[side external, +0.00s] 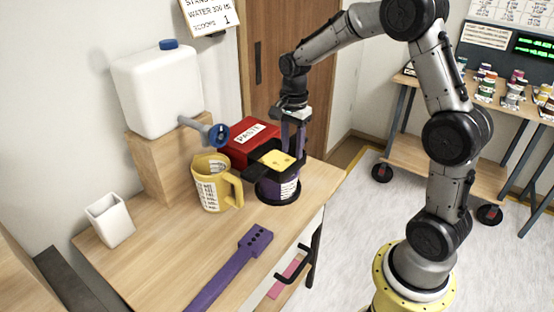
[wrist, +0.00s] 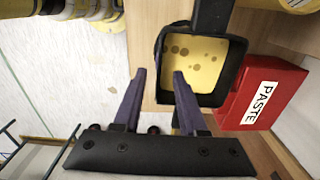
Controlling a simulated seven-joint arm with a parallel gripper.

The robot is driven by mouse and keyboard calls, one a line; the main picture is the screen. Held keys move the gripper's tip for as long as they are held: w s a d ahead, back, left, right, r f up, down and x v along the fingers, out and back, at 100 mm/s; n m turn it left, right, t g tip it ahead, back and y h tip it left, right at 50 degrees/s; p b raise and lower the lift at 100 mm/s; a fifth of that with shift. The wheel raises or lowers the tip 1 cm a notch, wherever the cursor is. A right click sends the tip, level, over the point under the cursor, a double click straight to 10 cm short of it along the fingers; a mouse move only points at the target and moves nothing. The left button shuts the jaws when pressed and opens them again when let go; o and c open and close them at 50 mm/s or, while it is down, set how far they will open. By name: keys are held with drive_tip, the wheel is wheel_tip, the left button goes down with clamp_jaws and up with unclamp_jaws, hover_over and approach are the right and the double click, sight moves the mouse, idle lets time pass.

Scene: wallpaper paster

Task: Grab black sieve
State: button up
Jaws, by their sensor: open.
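The black sieve (side external: 254,176) sits on top of a purple labelled container (side external: 287,191) near the table's right edge. It is a square black frame with a handle, and yellow material with darker spots shows inside it. In the wrist view the sieve (wrist: 238,62) is at upper centre, its handle running to the top edge. My gripper (side external: 292,147) is above the sieve's far side, pointing down. In the wrist view its two purple fingers (wrist: 159,73) are apart, with the tips close to the sieve's lower left corner. Contact cannot be told.
A red PASTE box (side external: 246,143) stands just behind the sieve. A yellow mug (side external: 211,185) is to its left. A white jug with a spigot (side external: 157,90) rests on a wooden block (side external: 160,160). A purple bar (side external: 228,272) lies at the front. A white cup (side external: 110,220) stands left.

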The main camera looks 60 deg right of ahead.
sight(295, 162)
drive_tip(key=shift+s+d+f, duration=0.1)
drive_tip(key=shift+d+f, duration=0.1)
drive_tip(key=shift+f, duration=0.8)
drive_tip(key=shift+w+d+f, duration=0.1)
drive_tip(key=shift+d+f, duration=0.15)
drive_tip(key=shift+f, duration=0.75)
drive_tip(key=shift+s+d+f, duration=0.1)
drive_tip(key=shift+d+f, duration=0.1)
drive_tip(key=shift+f, duration=0.8)
clamp_jaws()
